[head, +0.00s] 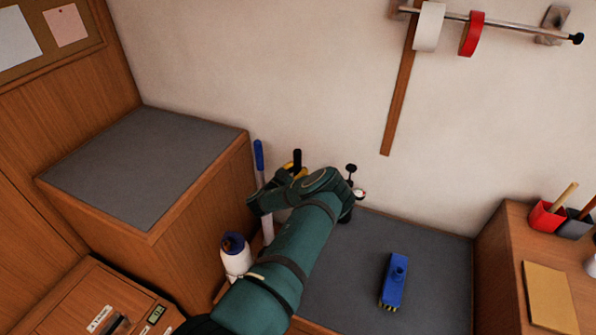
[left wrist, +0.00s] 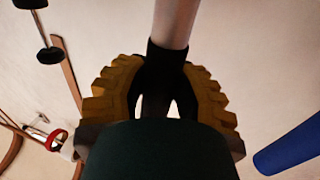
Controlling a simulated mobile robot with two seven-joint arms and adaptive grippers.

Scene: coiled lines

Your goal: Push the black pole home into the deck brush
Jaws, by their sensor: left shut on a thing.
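The deck brush (head: 393,281) is a blue brush head with a socket on top and yellowish bristles. It lies on the grey bench top at the lower right of the head view. My left gripper (head: 291,173) is well to its left, near the wall. It is shut on the black pole, whose black end (head: 297,157) shows above the yellow finger pads. In the left wrist view, the gripper (left wrist: 165,85) clasps the pole's black grip (left wrist: 166,62), and a pale shaft runs up from it. My arm hides the rest of the pole in the head view. Pole and brush are apart.
A blue-topped pole (head: 259,157) stands just left of my gripper; its blue end (left wrist: 290,147) shows in the left wrist view. A wooden cabinet (head: 200,245) is at left. The bench around the brush is clear.

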